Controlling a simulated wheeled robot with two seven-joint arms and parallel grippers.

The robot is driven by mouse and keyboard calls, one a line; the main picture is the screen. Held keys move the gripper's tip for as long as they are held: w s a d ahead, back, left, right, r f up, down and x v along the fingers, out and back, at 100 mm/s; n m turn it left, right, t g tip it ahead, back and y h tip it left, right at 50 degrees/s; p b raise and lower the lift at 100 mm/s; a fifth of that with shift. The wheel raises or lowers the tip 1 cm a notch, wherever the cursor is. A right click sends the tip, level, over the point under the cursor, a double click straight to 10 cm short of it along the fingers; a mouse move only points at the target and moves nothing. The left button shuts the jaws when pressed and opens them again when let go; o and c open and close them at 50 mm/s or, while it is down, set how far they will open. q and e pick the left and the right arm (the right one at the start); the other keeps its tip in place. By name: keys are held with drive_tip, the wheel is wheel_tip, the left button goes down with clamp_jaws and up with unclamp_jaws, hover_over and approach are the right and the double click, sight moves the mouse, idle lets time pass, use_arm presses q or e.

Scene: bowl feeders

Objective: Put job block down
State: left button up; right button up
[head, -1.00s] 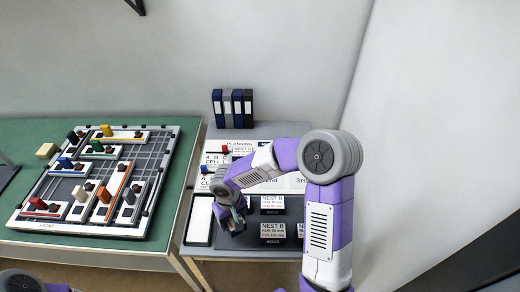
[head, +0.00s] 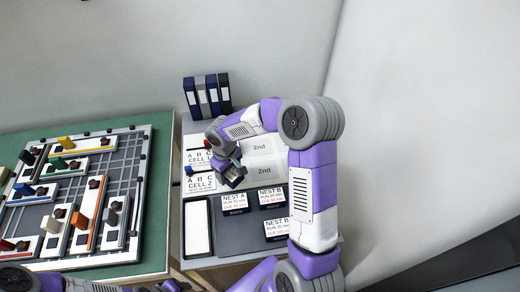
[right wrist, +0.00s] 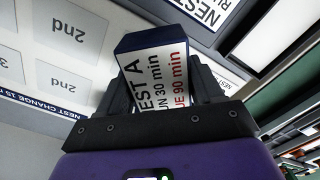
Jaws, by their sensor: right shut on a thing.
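My right gripper (head: 236,180) is shut on a job block (right wrist: 160,72). In the right wrist view its white face reads NEST A, 30 min, 90 min, and it sits between both dark fingers. In the head view the gripper hovers at the front-left part of the white planning board (head: 279,157), beside the CELL 2 label (head: 201,184); I cannot tell whether the block touches the board. Boxes marked 2nd show on the board (right wrist: 62,78). At the bottom edge of the head view, a dark part of my left gripper (head: 173,286) shows; its jaws are unclear.
A NEST A block (head: 233,205) and two NEST B blocks (head: 271,197) (head: 277,229) stand in front of the board. A white-topped tray (head: 199,227) lies to their left. Blue and grey binders (head: 207,96) stand behind.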

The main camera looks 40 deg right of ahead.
drive_tip(key=w+d+n+b, duration=0.1)
drive_tip(key=d, duration=0.2)
drive_tip(key=w+d+n+b, duration=0.1)
drive_tip(key=d, duration=0.2)
drive_tip(key=w+d+n+b, duration=0.1)
drive_tip(key=w+d, duration=0.1)
drive_tip(key=d, duration=0.2)
drive_tip(key=shift+w+r+n, duration=0.1)
drive_tip(key=shift+r+n, duration=0.05)
drive_tip(key=shift+n, duration=0.25)
drive_tip(key=w+d+r+n+b, duration=0.3)
drive_tip(key=d+r+n, duration=0.15)
drive_tip(key=d, duration=0.35)
drive_tip(key=n+b, duration=0.2)
hover_over(259, 147)
wheel_tip(259, 147, down, 5)
drive_tip(key=shift+s+f, duration=0.1)
drive_tip(key=shift+f, duration=0.05)
drive_tip(key=shift+f+b, duration=0.8)
drive_tip(key=shift+f, duration=1.55)
drive_tip(key=shift+f, duration=0.2)
drive_tip(key=o, duration=1.1)
drive_tip(key=shift+o, duration=0.2)
